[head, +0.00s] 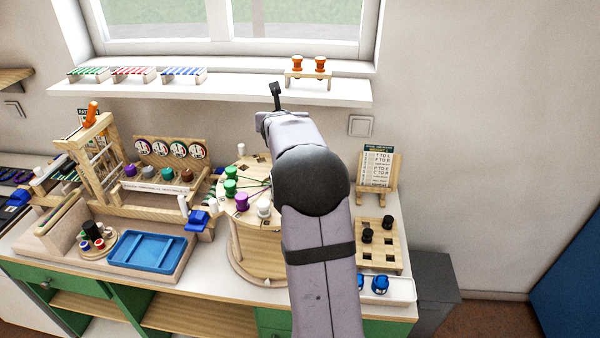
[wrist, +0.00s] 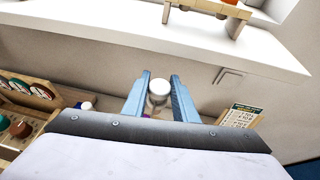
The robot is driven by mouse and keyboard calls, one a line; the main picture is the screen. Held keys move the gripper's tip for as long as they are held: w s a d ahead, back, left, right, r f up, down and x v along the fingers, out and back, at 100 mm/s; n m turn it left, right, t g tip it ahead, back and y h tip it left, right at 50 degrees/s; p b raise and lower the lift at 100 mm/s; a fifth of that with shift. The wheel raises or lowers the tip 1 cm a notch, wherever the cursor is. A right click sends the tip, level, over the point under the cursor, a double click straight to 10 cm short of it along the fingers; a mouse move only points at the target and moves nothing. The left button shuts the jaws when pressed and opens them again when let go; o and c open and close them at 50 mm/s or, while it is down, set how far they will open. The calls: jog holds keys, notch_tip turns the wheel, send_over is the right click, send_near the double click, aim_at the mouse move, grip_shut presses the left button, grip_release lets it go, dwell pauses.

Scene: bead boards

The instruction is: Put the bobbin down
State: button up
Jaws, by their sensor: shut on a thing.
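My gripper (wrist: 158,95) shows in the wrist view, with its two blue fingers shut on a white-topped bobbin (wrist: 159,87). The bobbin is held upright or nearly so as far as I can see; its lower part is mostly hidden. In the head view my own arm hides the gripper's fingers and the held bobbin. A round wooden bead board (head: 257,245) stands left of my arm in the head view. It carries green bobbins (head: 230,187), a purple bobbin (head: 241,201) and a white bobbin (head: 264,207), with threads running between pegs.
Blue bobbins (head: 380,284) stand on a white tray near the front edge. A card stand (head: 379,172) is behind. Left are a blue tray (head: 147,250) and a wooden frame. A shelf (head: 230,93) runs above.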

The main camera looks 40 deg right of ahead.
jog(key=shift+w+d+r+n+t+y, duration=0.15)
jog(key=shift+d+n+t+y, duration=0.15)
jog(key=shift+n+y, duration=0.2)
jog(key=shift+w+d+r+n+t+y, duration=0.15)
jog(key=shift+n+t+y, duration=0.15)
jog(key=shift+n+y, duration=0.2)
jog(key=shift+s+d+f+n+t+y+b, duration=0.1)
jog(key=shift+s+n+t+y, duration=0.15)
jog(key=shift+s+n+y, duration=0.85)
jog(key=shift+s+d+n+t+y+b, duration=0.15)
jog(key=shift+s+n+t+y, duration=0.15)
jog(key=shift+s+n+y, duration=0.75)
jog(key=shift+s+a+f+n+t+y+b, duration=0.1)
jog(key=shift+s+n+t+y, duration=0.15)
jog(key=shift+s+n+y, duration=0.8)
notch_tip(320, 180, down, 10)
jog(key=y+p, duration=0.1)
jog(key=p, duration=0.1)
jog(key=shift+w, duration=0.4)
jog(key=o, duration=1)
jog(key=shift+o, duration=0.2)
